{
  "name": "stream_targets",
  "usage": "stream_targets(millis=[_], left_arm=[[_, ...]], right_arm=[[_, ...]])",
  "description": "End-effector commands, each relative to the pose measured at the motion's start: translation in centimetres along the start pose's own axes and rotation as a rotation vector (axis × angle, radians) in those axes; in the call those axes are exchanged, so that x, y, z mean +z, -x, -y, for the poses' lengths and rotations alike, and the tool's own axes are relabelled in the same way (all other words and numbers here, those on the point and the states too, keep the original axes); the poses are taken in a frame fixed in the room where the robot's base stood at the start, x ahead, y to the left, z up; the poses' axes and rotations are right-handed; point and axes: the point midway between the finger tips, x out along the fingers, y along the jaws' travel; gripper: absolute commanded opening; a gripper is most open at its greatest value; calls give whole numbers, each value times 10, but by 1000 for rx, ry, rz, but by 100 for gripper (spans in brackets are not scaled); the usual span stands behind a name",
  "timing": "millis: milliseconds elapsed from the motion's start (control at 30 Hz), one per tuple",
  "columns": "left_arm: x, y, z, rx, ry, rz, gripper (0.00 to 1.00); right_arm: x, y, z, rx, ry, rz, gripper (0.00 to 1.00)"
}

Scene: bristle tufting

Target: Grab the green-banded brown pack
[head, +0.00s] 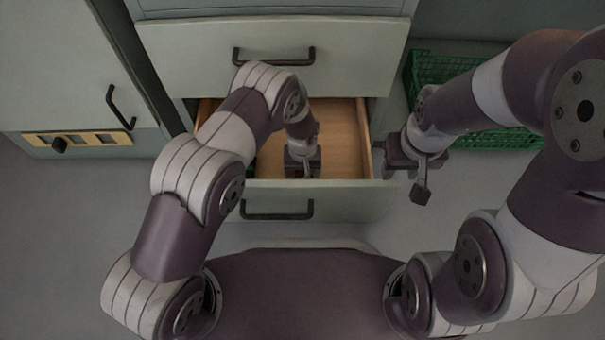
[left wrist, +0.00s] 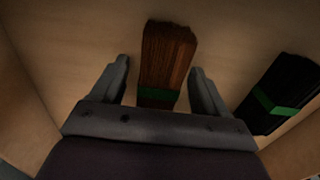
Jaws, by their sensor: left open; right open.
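The brown pack (left wrist: 168,60), a bundle of brown bristles with a green band near its lower end, lies on the drawer floor in the left wrist view. My left gripper (left wrist: 160,82) is open, with one finger on each side of the pack. I cannot tell whether the fingers touch it. In the head view my left gripper (head: 302,165) is inside the open drawer (head: 342,130), and the brown pack is hidden there. My right gripper (head: 420,178) is open and empty, just right of the drawer.
A black pack (left wrist: 278,95) with a green band lies to the right of the brown one, near the drawer wall. A green crate (head: 432,68) stands on the floor right of the cabinet. A closed drawer (head: 280,45) is above the open one.

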Motion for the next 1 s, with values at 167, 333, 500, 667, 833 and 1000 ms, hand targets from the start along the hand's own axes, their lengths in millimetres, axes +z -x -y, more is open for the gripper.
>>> stream_targets(millis=[167, 333, 500, 667, 833, 1000], left_arm=[[0, 3, 0, 0, 0, -1, 55], [0, 3, 0, 0, 0, 0, 17], [0, 3, 0, 0, 0, -1, 17], [-1, 29, 0, 1, 0, -2, 16], [-1, 75, 0, 1, 0, -2, 16], [-2, 109, 3, 1, 1, -1, 16]], right_arm=[[0, 2, 0, 0, 0, -1, 43], [0, 2, 0, 0, 0, -1, 43], [0, 2, 0, 0, 0, -1, 43], [-3, 22, 0, 0, 0, -1, 43], [-7, 54, 0, 0, 0, -1, 43], [-9, 72, 0, 0, 0, -1, 43]])
